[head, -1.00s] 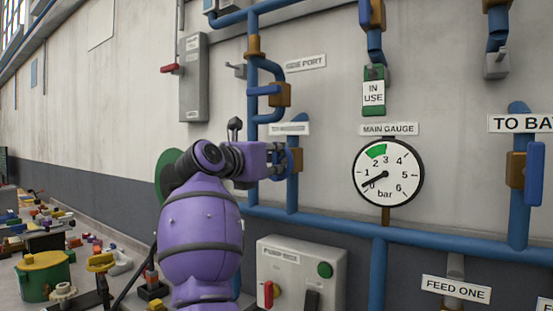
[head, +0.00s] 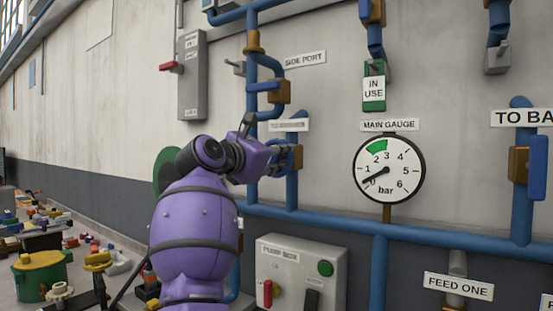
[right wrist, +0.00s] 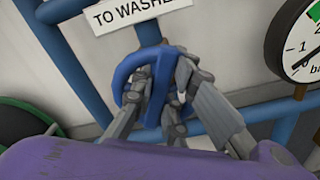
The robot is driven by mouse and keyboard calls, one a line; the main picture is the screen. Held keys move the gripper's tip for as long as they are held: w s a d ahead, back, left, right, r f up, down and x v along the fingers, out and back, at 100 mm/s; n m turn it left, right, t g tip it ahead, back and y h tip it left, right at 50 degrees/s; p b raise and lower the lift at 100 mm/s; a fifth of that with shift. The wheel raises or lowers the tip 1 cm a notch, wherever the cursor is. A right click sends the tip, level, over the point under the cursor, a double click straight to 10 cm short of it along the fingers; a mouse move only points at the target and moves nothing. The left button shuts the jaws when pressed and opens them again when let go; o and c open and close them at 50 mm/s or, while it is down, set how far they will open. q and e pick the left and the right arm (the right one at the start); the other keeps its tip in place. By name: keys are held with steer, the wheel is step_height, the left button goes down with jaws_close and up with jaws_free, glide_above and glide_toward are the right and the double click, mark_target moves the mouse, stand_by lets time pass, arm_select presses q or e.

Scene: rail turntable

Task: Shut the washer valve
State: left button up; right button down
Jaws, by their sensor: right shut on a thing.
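The washer valve is on a vertical blue pipe (head: 292,190) under a small label, blurred in the head view; in the right wrist view the label (right wrist: 140,12) reads "TO WASHE", cut off by the edge. Its blue handle (right wrist: 138,66) shows in the right wrist view between the grey fingers. My right gripper (head: 283,161) is shut on this handle, and its fingers also show in the right wrist view (right wrist: 163,92). In the head view the gripper hides most of the handle. A brown valve body (head: 297,157) shows just beyond the fingers. My left gripper is not in view.
The main gauge (head: 389,170) is to the right, its needle near 0. The side port valve (head: 279,92) is close above. A pump box (head: 300,275) with a red switch and green button is below. A cluttered bench (head: 75,280) stands at left.

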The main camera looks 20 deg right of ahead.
steer(key=m, duration=0.2)
steer(key=m+b, duration=0.1)
steer(key=shift+f+m, duration=0.2)
steer(key=shift+m, duration=0.2)
steer(key=m+b, duration=0.1)
steer(key=m, duration=0.2)
steer(key=shift+s+d+f, duration=0.1)
steer(key=shift+s+f, duration=0.05)
steer(key=m+b, duration=0.1)
steer(key=m, duration=0.3)
steer(key=shift+f, duration=0.1)
arm_select(q)
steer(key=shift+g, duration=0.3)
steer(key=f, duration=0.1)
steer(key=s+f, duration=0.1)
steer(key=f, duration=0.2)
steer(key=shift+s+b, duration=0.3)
steer(key=shift+b, duration=0.05)
arm_select(e)
steer(key=shift+m, duration=0.6)
steer(key=c, duration=1.7)
jaws_free()
steer(key=shift+s, duration=0.1)
